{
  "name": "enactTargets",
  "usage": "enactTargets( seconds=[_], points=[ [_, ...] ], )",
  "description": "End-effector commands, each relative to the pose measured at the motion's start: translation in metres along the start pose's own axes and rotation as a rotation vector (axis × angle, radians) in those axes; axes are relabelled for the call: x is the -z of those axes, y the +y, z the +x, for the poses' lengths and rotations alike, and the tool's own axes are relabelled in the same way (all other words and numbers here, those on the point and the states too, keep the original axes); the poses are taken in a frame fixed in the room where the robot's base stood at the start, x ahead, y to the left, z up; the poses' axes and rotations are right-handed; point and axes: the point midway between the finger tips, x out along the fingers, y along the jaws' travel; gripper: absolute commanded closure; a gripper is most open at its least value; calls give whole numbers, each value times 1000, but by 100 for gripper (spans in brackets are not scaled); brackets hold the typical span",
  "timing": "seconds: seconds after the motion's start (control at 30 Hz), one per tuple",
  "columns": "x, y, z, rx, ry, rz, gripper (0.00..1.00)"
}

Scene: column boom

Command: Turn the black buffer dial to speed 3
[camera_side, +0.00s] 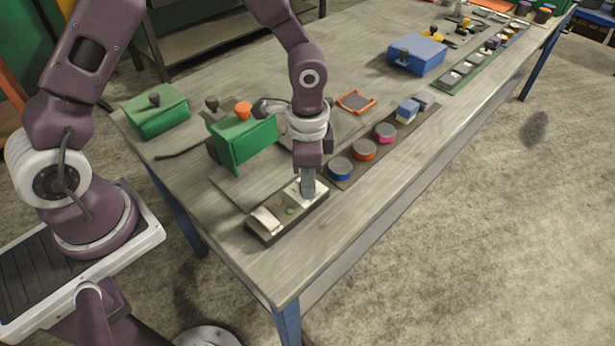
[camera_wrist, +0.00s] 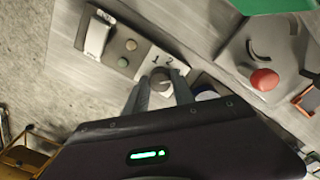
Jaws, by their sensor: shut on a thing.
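The control box (camera_side: 265,229) lies near the table's front edge, with a pale rocker, two small round buttons and a light plate. In the wrist view the box (camera_wrist: 119,49) shows the digits 1 and 2 on its plate, beside the dial. The dial (camera_wrist: 160,76) is a dark round knob between my fingertips. My gripper (camera_side: 308,191) points down onto the plate and is shut on the dial; its two fingers also show in the wrist view (camera_wrist: 161,93). The fingers hide the dial in the side view. I cannot read its pointer, and no 3 is visible.
A blue disc (camera_side: 340,169), an orange disc (camera_side: 364,149) and a pink disc (camera_side: 385,131) line a dark strip beside the box. A green box (camera_side: 243,143) stands behind, near an orange-red knob (camera_side: 243,109). The table's front right edge is clear.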

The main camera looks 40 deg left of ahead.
Motion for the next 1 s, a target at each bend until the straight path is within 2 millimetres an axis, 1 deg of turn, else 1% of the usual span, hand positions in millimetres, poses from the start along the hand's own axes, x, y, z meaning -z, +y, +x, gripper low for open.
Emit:
enactTargets(
  seconds=[0.5, 0.53, 0.6, 0.63, 0.9, 0.97, 1.0],
  points=[
    [1, 0, -1, 1, 3, 20, 100],
    [1, 0, -1, 1, 3, 20, 66],
    [1, 0, -1, 1, 3, 19, 53],
    [1, 0, -1, 1, 2, 19, 48],
    [0, 0, -1, 1, 1, 18, 48],
    [0, 0, -5, 2, 2, 18, 48],
    [1, -1, -10, 3, 3, 17, 48]
  ],
)
